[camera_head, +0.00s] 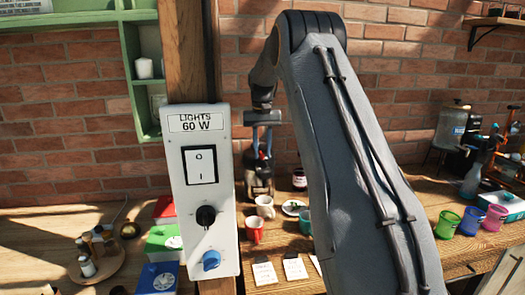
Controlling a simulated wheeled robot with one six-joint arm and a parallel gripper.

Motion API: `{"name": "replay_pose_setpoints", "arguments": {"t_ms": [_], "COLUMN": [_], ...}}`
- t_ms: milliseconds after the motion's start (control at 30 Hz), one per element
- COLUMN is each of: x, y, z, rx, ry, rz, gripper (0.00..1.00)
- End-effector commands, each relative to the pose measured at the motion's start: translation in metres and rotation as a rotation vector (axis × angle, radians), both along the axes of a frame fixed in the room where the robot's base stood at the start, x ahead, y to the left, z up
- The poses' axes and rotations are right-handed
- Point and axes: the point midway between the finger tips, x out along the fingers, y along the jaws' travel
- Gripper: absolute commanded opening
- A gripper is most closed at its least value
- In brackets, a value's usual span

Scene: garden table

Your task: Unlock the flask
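My gripper (263,122) hangs at the end of my grey arm, left of the picture's middle. Its fingers are small and partly lost against the things behind, so I cannot tell whether it is open or shut. Below it in the picture, a dark, upright vessel with a handle (259,174) stands on the wooden table, which may be the flask. Its top is overlapped by my gripper, and no lock can be made out. I cannot tell whether they touch.
A white switch box (204,188) labelled LIGHTS 60 W stands close on the left. Red (255,229) and white (265,206) mugs sit near the vessel. Coloured cups (470,221) and a glass dispenser (452,128) are at right. My arm hides the table's middle.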

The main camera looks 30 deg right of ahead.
Motion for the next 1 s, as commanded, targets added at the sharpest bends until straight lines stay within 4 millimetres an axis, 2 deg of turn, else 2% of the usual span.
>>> {"name": "replay_pose_setpoints", "arguments": {"t_ms": [33,133,567,1000], "x": [0.0,0.0,0.0,0.0], "y": [0.0,0.0,-0.003,-0.015], "z": [0.0,0.0,0.0,0.0], "rx": [0.0,0.0,0.0,0.0], "ry": [0.0,0.0,-0.001,-0.001], "rz": [0.0,0.0,0.062,0.411], "gripper": [0.16,0.0,0.0,0.0]}}
